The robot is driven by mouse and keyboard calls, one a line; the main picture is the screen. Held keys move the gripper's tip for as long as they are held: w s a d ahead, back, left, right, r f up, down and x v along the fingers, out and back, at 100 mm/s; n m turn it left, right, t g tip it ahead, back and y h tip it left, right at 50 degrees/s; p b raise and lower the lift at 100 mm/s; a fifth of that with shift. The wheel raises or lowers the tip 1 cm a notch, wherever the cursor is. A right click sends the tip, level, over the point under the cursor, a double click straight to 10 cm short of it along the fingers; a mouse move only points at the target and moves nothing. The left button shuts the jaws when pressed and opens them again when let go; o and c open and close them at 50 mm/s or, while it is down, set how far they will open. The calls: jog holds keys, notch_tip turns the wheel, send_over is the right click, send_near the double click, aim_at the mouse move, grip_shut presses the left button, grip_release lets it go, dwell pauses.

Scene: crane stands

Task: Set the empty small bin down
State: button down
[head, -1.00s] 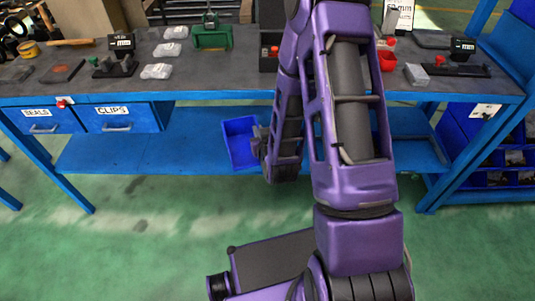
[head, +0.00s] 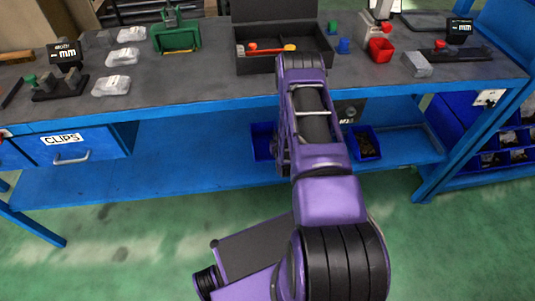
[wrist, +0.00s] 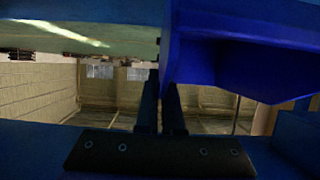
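The empty small blue bin (head: 263,142) shows partly behind my arm in the head view, at the lower shelf of the bench. In the wrist view the bin (wrist: 235,50) fills the upper right. My gripper (wrist: 162,95) has its two dark fingers close together on either side of the bin's wall and holds it. The arm hides the gripper in the head view. I cannot tell whether the bin touches the shelf.
The blue lower shelf (head: 195,150) has free room left of the bin. A second blue bin (head: 367,143) with dark contents sits there to the right. The bench top (head: 200,85) is overhead. The CLIPS drawer (head: 85,147) is at the left.

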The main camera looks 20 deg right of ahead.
aim_at(265, 143)
notch_tip(265, 143, down, 9)
jog(key=shift+r+b, duration=0.1)
jog(key=shift+b, duration=0.75)
jog(key=shift+f, duration=0.25)
jog(key=c, duration=1)
grip_release()
jog(key=shift+c, duration=0.2)
